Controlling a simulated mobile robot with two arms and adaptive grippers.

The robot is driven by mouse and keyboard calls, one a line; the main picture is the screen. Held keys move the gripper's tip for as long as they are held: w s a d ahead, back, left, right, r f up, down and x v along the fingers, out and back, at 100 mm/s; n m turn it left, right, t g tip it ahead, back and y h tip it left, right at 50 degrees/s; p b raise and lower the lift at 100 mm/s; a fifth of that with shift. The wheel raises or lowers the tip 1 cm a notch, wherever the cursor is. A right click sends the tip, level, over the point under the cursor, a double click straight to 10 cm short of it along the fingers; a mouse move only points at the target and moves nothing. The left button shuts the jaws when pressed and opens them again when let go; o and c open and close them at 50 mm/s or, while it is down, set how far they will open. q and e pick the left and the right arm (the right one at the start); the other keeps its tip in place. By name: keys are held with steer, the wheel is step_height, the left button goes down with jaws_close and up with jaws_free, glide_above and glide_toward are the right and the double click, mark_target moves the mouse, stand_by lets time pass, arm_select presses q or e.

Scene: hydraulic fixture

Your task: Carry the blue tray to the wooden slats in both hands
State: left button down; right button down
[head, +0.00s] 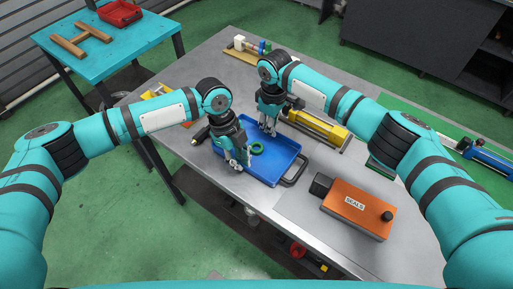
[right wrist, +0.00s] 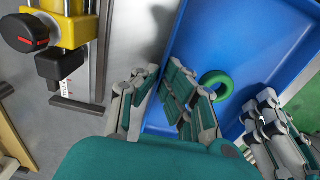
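The blue tray (head: 279,149) lies flat on the grey metal table, with a green ring (head: 257,148) inside. Both also show in the right wrist view, tray (right wrist: 232,42) and ring (right wrist: 215,84). My right gripper (head: 268,128) is at the tray's far edge, its fingers apart with the rim between or just below them (right wrist: 160,72). My left gripper (head: 243,163) is at the opposite, near edge, fingers apart; it shows at the right in the right wrist view (right wrist: 260,106). Rim contact is hidden. The wooden slats (head: 80,40) lie on a teal table, upper left.
An orange box marked SEALS (head: 357,207) stands right of the tray, near a black handle (head: 295,172). A yellow cylinder fixture (head: 318,128) lies close behind the tray. A red bin (head: 119,13) sits beyond the slats on the teal table (head: 130,42). Green floor separates the tables.

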stand_by(0.5)
